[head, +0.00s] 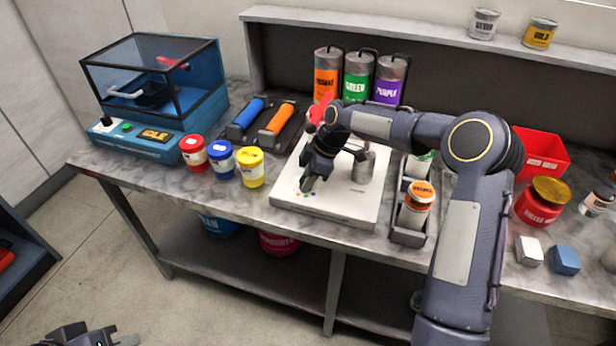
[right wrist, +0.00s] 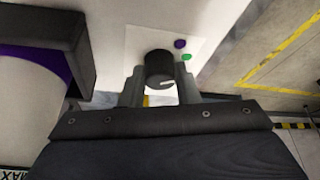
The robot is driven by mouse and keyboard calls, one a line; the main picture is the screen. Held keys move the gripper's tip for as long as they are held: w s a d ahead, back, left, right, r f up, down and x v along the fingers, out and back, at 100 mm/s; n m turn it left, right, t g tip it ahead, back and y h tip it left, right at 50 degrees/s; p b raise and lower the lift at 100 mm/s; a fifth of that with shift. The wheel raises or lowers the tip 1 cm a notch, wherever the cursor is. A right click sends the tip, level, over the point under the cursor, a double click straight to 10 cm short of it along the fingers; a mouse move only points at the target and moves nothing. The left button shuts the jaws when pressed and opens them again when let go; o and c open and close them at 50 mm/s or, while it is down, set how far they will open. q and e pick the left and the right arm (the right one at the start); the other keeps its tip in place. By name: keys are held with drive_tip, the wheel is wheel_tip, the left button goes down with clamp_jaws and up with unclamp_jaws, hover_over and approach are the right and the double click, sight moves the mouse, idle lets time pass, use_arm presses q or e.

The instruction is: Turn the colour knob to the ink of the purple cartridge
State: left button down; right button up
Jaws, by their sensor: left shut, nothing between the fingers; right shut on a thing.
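The black colour knob (right wrist: 158,68) is on a white panel in the right wrist view, with a light mark on its face towards the lower right. A purple dot (right wrist: 180,44) and a green dot (right wrist: 187,57) show beside it; other dots may be hidden. My right gripper (right wrist: 158,80) is shut on the knob, one finger at each side. In the head view my right gripper (head: 309,184) is over the front left of the white machine (head: 345,205). A white cylinder with a purple band (right wrist: 35,100) sits in a dark holder. My left gripper (head: 128,340) is shut and empty, low at the left.
Orange, green and purple labelled canisters (head: 388,88) stand at the back. An orange-lidded jar (head: 416,203) stands in a dark rack right of the machine. Red, blue and yellow pots (head: 250,168) stand left of it. A red bin (head: 543,155) is at the right.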

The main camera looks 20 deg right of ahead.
drive_tip(key=shift+w+r+n, duration=0.1)
drive_tip(key=shift+n, duration=0.6)
drive_tip(key=shift+g, duration=0.3)
drive_tip(key=o, duration=1)
drive_tip(key=shift+c, duration=0.2)
